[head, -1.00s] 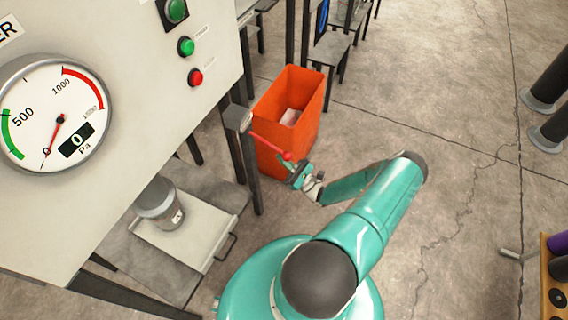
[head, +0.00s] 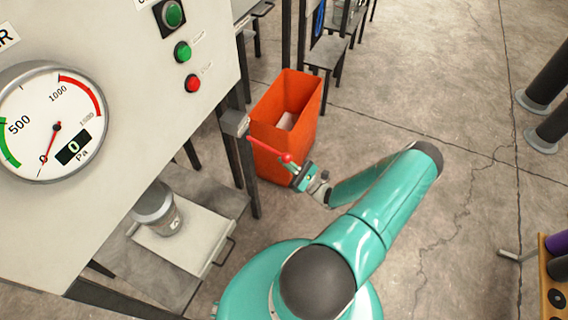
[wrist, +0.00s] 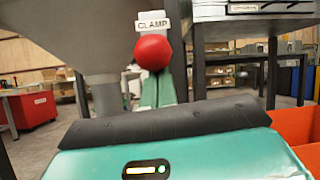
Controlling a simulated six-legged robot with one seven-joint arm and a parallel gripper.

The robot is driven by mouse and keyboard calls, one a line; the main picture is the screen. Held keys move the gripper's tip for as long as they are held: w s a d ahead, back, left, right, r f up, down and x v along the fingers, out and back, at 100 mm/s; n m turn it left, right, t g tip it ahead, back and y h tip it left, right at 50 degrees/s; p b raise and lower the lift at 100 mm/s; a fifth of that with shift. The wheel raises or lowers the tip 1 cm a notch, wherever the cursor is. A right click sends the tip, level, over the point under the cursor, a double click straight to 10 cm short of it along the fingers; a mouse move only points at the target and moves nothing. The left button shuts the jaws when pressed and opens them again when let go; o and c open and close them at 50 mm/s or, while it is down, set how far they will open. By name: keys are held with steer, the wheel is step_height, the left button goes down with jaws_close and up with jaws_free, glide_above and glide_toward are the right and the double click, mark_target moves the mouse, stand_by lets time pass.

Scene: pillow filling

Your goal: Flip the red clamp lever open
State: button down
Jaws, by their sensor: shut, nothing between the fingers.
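The red clamp lever (head: 265,149) sticks out from a grey block (head: 234,123) at the machine's lower right corner. It slants down to the right and ends in a round red knob. My gripper (head: 291,166) is shut, with its tips right at the knob. In the wrist view the red lever knob (wrist: 153,52) is in front of a CLAMP label (wrist: 152,24). My shut teal fingers (wrist: 158,92) point up to just below the knob. The knob is not between the fingers. I cannot tell whether they touch it. The lever's shaft is hidden in the wrist view.
An orange bin (head: 286,135) stands on the floor behind the lever. The machine panel (head: 110,110) with its gauge (head: 50,122) is at the left.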

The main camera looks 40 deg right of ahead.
mark_target(290, 155)
steer(key=r+g, duration=0.1)
steer(key=r, duration=0.1)
steer(key=s+r+g, duration=0.1)
steer(key=r, duration=0.1)
steer(key=r+g, duration=0.2)
steer(key=shift+s+d+h, duration=0.2)
steer(key=shift+d+h, duration=0.1)
steer(key=shift+h, duration=0.1)
steer(key=r+g, duration=0.2)
steer(key=r, duration=0.1)
steer(key=r+g+h, duration=0.1)
steer(key=r, duration=0.1)
steer(key=shift+w+a+r+n+g, duration=0.1)
steer(key=shift+w+a+n+g, duration=0.1)
steer(key=shift+w+n+g, duration=0.15)
steer(key=shift+r+g, duration=0.3)
steer(key=shift+g, duration=0.05)
steer(key=shift+w+a+r, duration=0.1)
steer(key=shift+w+r, duration=0.3)
steer(key=shift+r, duration=0.45)
steer(key=shift+w+r, duration=0.1)
steer(key=shift+r, duration=0.05)
steer(key=shift+h, duration=0.3)
steer(key=f, duration=0.3)
steer(key=d+f, duration=0.1)
steer(key=shift+s+f, duration=0.25)
steer(key=shift+s, duration=0.15)
steer(key=v, duration=0.9)
steer(key=shift+r, duration=0.3)
steer(key=shift+s, duration=0.1)
